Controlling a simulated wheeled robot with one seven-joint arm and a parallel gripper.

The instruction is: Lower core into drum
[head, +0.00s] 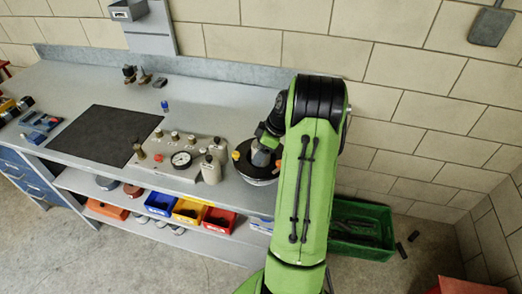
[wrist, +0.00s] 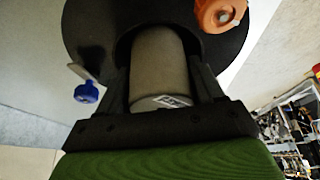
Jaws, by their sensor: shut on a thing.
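My gripper (wrist: 161,82) is shut on the core (wrist: 157,65), a beige cylinder with a small printed label near its lower end in the wrist view. The core's far end lies over the dark round opening of the drum (wrist: 88,30); how deep it sits cannot be told. In the head view the drum (head: 246,173) stands at the bench's right end, partly hidden by my arm. My gripper (head: 263,146) is above it, with the grey core (head: 261,158) just showing beneath. An orange knob (wrist: 220,14) and a blue knob (wrist: 86,93) sit at the drum's rim.
Left of the drum is a metal manifold panel with a pressure gauge (head: 181,160) and two pale canisters (head: 211,168). A dark mat (head: 92,136) lies farther left. Coloured bins (head: 189,210) fill the shelf below. A green crate (head: 362,232) stands on the floor at right.

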